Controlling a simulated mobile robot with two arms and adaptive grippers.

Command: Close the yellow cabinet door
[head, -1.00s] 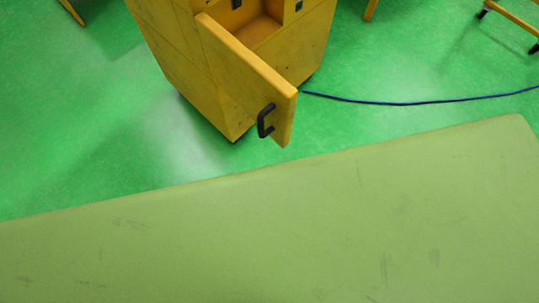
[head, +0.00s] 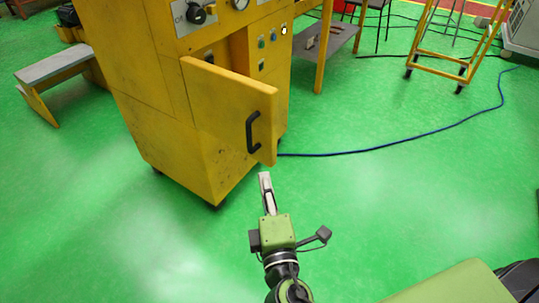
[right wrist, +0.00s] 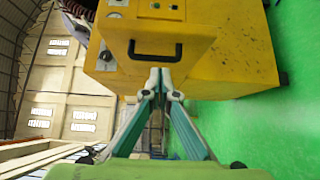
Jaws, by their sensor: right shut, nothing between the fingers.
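The yellow cabinet (head: 150,100) stands upright on the green floor. Its yellow door (head: 225,100) stands open, swung out toward me, with a black handle (head: 253,131) near its free edge. My right gripper (head: 265,176) is shut and empty, just below and in front of the door in the head view. In the right wrist view the shut fingertips (right wrist: 160,72) appear just below the door's handle (right wrist: 154,51), and the door (right wrist: 190,40) shows beyond them. I cannot tell whether the fingers touch the door. My left gripper is not in view.
A blue cable (head: 400,142) runs over the floor to the right of the cabinet. A yellow trolley (head: 440,62) stands at the back right and a low grey-topped bench (head: 60,66) at the left. The floor in front of the cabinet is clear.

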